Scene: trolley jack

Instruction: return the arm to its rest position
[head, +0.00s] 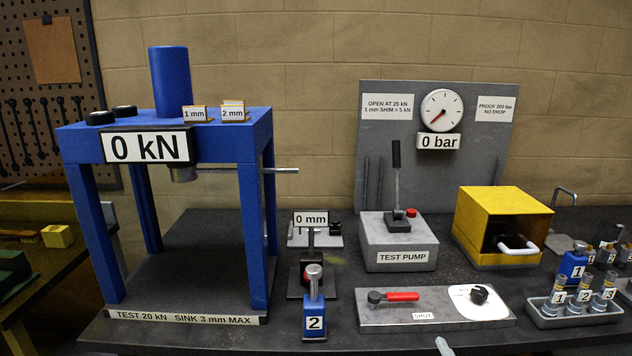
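Neither of my grippers can be made out in the head view, and no arm shows clearly. A small pale tip (443,346) pokes in at the bottom edge, right of centre; I cannot tell what it belongs to. The blue press frame (262,140) stands at the left with a "0 kN" display (148,147) and nothing on its bed. The test pump (398,243) has its black lever upright. The gauge (441,110) above reads "0 bar".
A blue jack marked 2 (314,318) stands before the "0 mm" gauge stand (310,218). A valve plate (405,318) with a red handle, labelled "SHUT", lies front centre. A yellow box (500,222) and a tray of numbered cartridges (545,318) are at right.

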